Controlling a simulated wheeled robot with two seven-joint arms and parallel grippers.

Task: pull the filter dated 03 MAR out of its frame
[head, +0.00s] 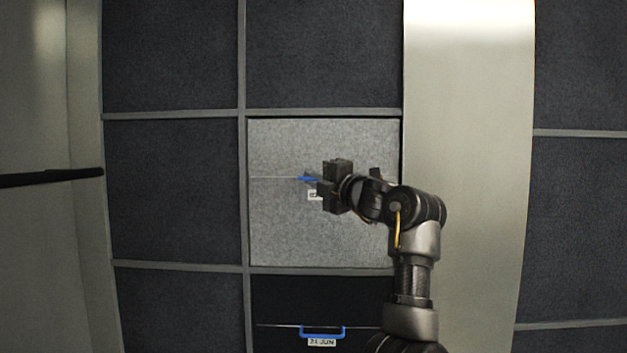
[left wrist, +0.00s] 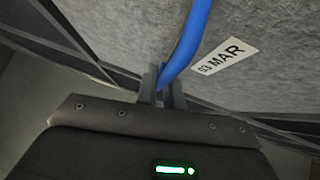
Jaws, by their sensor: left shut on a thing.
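The light grey filter (head: 285,230) sits in the middle frame opening in the head view. Its date label (left wrist: 224,56) reads 03 MAR in the left wrist view; in the head view the label is mostly hidden behind my gripper. My left gripper (head: 312,183) is in front of the filter and shut on its blue pull handle. The blue handle (left wrist: 192,38) runs between the two fingers (left wrist: 162,88) in the left wrist view. Most of the handle is hidden by the gripper in the head view. My right gripper is not in view.
Below is a dark filter (head: 275,300) with a blue handle (head: 322,334) and a label reading 21 JUN. Dark panels in grey frames (head: 180,265) surround the opening. A smooth pale column (head: 468,150) stands to the right. A black bar (head: 50,177) juts in from the left.

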